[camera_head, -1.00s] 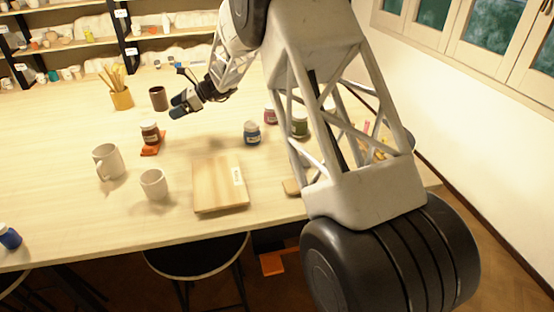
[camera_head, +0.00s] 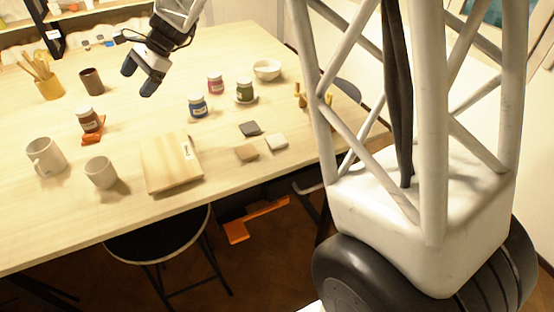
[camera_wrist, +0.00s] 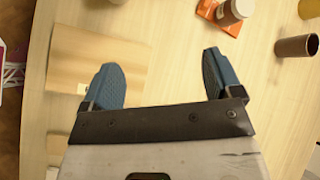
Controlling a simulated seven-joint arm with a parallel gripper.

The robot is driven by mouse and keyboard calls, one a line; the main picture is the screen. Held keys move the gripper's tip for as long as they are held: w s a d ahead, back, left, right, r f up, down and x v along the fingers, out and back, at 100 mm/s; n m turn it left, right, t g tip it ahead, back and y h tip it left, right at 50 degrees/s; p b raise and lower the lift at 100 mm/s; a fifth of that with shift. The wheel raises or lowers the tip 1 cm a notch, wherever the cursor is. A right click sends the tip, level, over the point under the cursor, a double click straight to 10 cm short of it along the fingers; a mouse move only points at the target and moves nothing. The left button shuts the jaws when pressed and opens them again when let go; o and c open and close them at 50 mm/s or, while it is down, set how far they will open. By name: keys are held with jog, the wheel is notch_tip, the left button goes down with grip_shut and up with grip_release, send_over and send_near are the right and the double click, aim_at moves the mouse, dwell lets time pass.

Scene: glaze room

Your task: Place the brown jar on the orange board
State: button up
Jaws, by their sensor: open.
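The brown jar (camera_head: 88,119), a small glass jar with brown contents and a pale label, stands upright on the small orange board (camera_head: 97,136) at the left of the table. Both also show in the wrist view, the jar (camera_wrist: 236,10) over part of the board (camera_wrist: 209,9), cut by the top edge. My gripper (camera_head: 141,79), with blue fingertips, is above the table, up and right of the jar and apart from it. In the wrist view my gripper (camera_wrist: 164,80) has its fingers wide apart with nothing between them but tabletop below.
Two pale mugs (camera_head: 46,157) (camera_head: 100,172) and a wooden board (camera_head: 172,163) stand nearer the front edge. A dark brown cup (camera_head: 92,81) and a brush holder (camera_head: 49,87) are behind the jar. A blue jar (camera_head: 197,106), red jar (camera_head: 215,84) and green jar (camera_head: 245,90) stand right.

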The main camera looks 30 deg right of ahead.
jog(key=s+d+n+t+h, duration=0.1)
jog(key=s+d+n+h, duration=0.2)
jog(key=s, duration=1.1)
jog(key=s+d+n+t+h, duration=0.1)
jog(key=s+d+n+h, duration=0.2)
jog(key=s+d, duration=0.7)
jog(key=s+d+f+n+h, duration=0.1)
jog(key=s+d+n+h, duration=0.2)
jog(key=s, duration=1.5)
jog(key=d+n, duration=0.2)
jog(key=d, duration=0.2)
jog(key=shift+n+t, duration=0.4)
